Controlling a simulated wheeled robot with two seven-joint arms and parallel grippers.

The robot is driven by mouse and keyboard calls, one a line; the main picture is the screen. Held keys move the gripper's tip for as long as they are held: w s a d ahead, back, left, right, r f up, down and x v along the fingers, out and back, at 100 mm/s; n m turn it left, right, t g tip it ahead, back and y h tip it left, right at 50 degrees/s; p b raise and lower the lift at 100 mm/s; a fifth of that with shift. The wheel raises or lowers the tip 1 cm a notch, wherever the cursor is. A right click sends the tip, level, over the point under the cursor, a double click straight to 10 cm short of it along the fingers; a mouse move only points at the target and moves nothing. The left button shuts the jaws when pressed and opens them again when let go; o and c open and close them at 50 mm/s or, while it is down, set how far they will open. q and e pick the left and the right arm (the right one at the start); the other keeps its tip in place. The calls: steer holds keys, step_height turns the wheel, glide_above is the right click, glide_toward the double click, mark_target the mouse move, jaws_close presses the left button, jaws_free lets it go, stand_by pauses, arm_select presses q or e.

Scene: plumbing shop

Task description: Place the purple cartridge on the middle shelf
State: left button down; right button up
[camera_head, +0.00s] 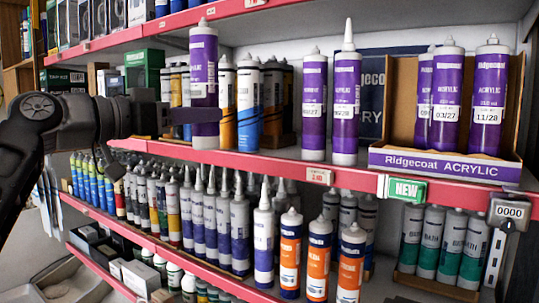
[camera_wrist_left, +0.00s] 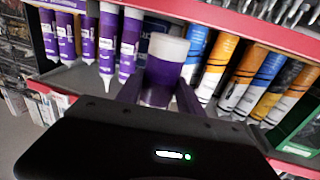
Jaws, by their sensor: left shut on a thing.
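In the left wrist view the cartridge (camera_wrist_left: 162,78) sits between the two purple-looking fingers (camera_wrist_left: 158,98). My right gripper is not in view.
Blue and orange cartridges (camera_head: 248,105) stand just right of and behind the held one. A RIDGECOAT ACRYLIC display box (camera_head: 445,165) with purple cartridges is at right. A green box (camera_head: 144,72) is at left.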

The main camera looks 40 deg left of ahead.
arm_select(q)
steer(key=shift+w+d+r, duration=0.1)
steer(key=shift+d+r, duration=0.15)
steer(key=shift+d, duration=0.3)
steer(key=shift+w+a, duration=0.2)
steer(key=shift+w, duration=0.1)
steer(key=w+d+p, duration=0.3)
steer(key=w+p, duration=0.3)
steer(key=w, duration=1.1)
steer(key=shift+p, duration=0.35)
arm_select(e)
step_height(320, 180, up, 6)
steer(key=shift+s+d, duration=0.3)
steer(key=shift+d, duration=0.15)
arm_select(q)
steer(key=shift+f, duration=0.15)
steer(key=shift+f, duration=0.3)
step_height(320, 180, down, 3)
steer(key=shift+r, duration=0.15)
